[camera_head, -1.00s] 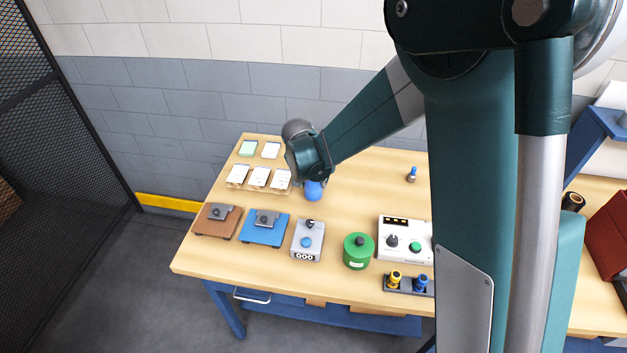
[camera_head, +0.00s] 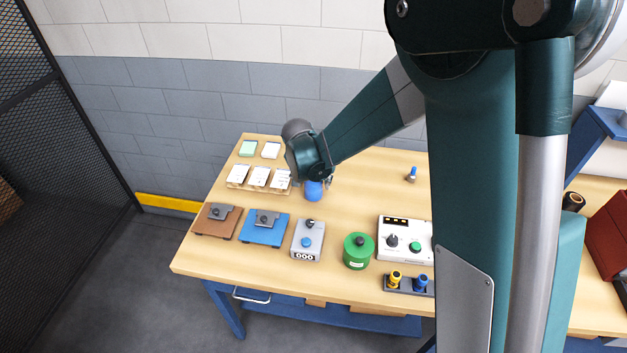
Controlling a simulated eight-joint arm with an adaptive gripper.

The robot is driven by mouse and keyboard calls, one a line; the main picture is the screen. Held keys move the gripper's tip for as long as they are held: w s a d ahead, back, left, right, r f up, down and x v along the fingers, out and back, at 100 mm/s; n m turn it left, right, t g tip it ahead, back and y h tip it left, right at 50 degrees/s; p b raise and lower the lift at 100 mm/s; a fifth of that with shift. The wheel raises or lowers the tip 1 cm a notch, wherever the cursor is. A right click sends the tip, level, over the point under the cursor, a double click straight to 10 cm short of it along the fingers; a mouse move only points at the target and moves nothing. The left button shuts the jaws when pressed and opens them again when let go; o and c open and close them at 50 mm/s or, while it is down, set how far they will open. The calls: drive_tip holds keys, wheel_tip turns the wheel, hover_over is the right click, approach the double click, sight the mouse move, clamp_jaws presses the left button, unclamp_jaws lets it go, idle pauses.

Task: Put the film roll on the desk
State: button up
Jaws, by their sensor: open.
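The wooden desk (camera_head: 340,212) has a light top and blue legs. My gripper (camera_head: 316,183) is over its back middle, mostly hidden behind my wrist. One fingertip shows at its right side, and the jaws are open. A small blue rounded object (camera_head: 313,191) is directly below or between the fingers; I cannot tell whether they touch it. A dark roll with a brownish end (camera_head: 573,201) is on the surface at the right, partly hidden by my arm. It may be the film roll, but I cannot tell for sure.
Several card stacks (camera_head: 259,176) lie at the back left. A brown plate (camera_head: 216,220), blue plate (camera_head: 264,228), grey box (camera_head: 308,240), green cylinder (camera_head: 358,251) and white control box (camera_head: 403,240) line the front. A red box (camera_head: 610,235) stands far right. The desk middle is fairly clear.

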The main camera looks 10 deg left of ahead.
drive_tip(key=v, duration=1.2)
drive_tip(key=shift+p, duration=0.35)
idle(0.4)
drive_tip(key=shift+r, duration=0.15)
drive_tip(key=s+d+r, duration=0.4)
drive_tip(key=d, duration=0.3)
drive_tip(key=s+d+r+n, duration=0.1)
drive_tip(key=s+d+r, duration=0.25)
drive_tip(key=d, duration=0.45)
drive_tip(key=s+d+r, duration=0.3)
drive_tip(key=d+r, duration=0.2)
drive_tip(key=d, duration=0.2)
drive_tip(key=s+d+n+t, duration=0.1)
drive_tip(key=s+d+t, duration=0.1)
drive_tip(key=s+d, duration=1.2)
drive_tip(key=s, duration=0.4)
drive_tip(key=shift+d+t+y, duration=0.4)
